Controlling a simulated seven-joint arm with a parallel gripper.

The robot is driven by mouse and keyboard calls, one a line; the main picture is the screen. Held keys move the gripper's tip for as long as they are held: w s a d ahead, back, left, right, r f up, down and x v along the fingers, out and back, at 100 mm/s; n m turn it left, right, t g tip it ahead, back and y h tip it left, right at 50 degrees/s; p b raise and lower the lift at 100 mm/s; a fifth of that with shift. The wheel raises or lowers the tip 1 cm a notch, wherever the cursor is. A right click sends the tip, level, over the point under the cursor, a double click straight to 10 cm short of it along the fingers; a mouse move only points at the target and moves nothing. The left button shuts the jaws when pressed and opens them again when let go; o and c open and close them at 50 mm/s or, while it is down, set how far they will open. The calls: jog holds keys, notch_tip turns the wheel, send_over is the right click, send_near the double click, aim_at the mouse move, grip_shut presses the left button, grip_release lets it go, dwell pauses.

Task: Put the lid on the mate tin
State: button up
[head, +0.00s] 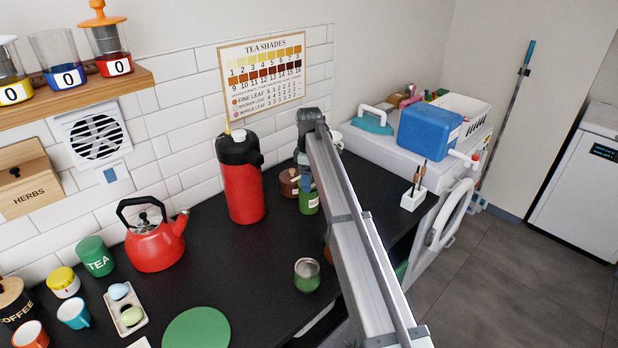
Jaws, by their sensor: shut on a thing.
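A small green tin (309,204) with a pale label stands on the black counter behind my arm; only part of the label shows, but it looks like the mate tin. My gripper (304,179) points down just above this tin, at the far end of my arm. It is shut on what looks like the lid, a dark green bit at the fingertips. The lid is mostly hidden, and I cannot tell whether it touches the tin's rim.
A brown pot (289,182) stands close left of the tin. A red flask (241,180) and red kettle (155,240) stand further left. A green metal cup (307,276) stands in front. The counter between kettle and cup is clear.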

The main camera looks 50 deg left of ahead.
jog(key=shift+f, duration=0.55)
dwell(0.6)
jog(key=o, duration=1.1)
jog(key=shift+c, duration=0.2)
notch_tip(320, 180, up, 14)
dwell(0.4)
